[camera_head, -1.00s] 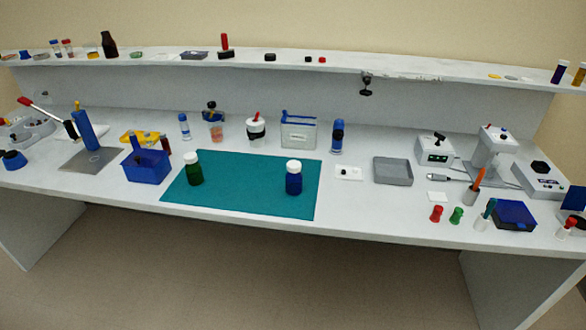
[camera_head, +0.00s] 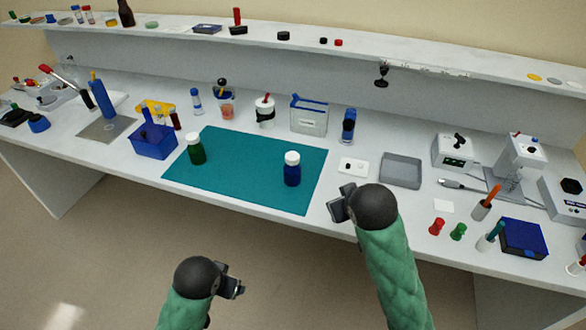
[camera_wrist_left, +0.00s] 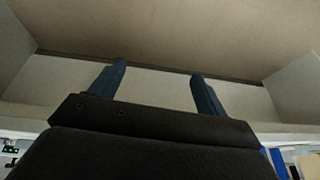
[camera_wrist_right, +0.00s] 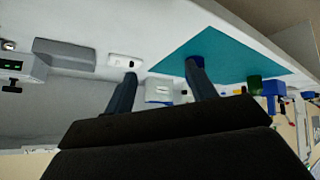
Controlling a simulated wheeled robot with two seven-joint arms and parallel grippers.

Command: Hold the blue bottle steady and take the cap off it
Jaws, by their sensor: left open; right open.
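The blue bottle (camera_head: 292,175) with a white cap (camera_head: 292,157) stands upright on the right part of the teal mat (camera_head: 245,180). My right gripper (camera_head: 340,204) is open and empty, to the right of the bottle and nearer the bench's front edge. In the right wrist view its fingers (camera_wrist_right: 160,75) are apart, with a dark blue shape at one fingertip that looks like the bottle. My left gripper (camera_head: 234,287) is open and empty, in front of the bench. Its fingers (camera_wrist_left: 160,78) face a bare bench panel and floor. Neither gripper touches the bottle.
A green bottle (camera_head: 197,154) with a white cap stands on the mat's left. A blue bin (camera_head: 153,146) is left of the mat. A white pad (camera_head: 352,166) and grey tray (camera_head: 401,170) lie to the right. The mat between the bottles is clear.

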